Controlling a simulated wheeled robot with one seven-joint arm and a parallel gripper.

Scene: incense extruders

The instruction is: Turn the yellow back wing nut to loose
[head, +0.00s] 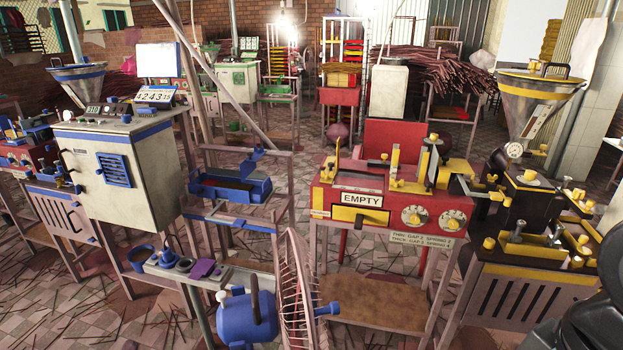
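A red machine (324,197) with yellow fittings stands on a metal stand right of centre. Several small yellow parts sit on its top, including a yellow upright (395,160) and a small yellow knob (434,136) at the back. A dark machine (520,247) at the right also bears several yellow knobs, one of them (489,243) at its left front. The yellow parts are too small to tell which is the back wing nut, or whether it is tight or loose. My gripper is not in view; a dark part of my arm shows at the bottom right.
An "EMPTY" sign (362,199) and two round dials are on the red machine's front. A metal hopper (533,100) rises behind the dark machine. A blue motor (247,318) and wire guard (295,290) stand in front at lower centre. The tiled floor carries scattered sticks.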

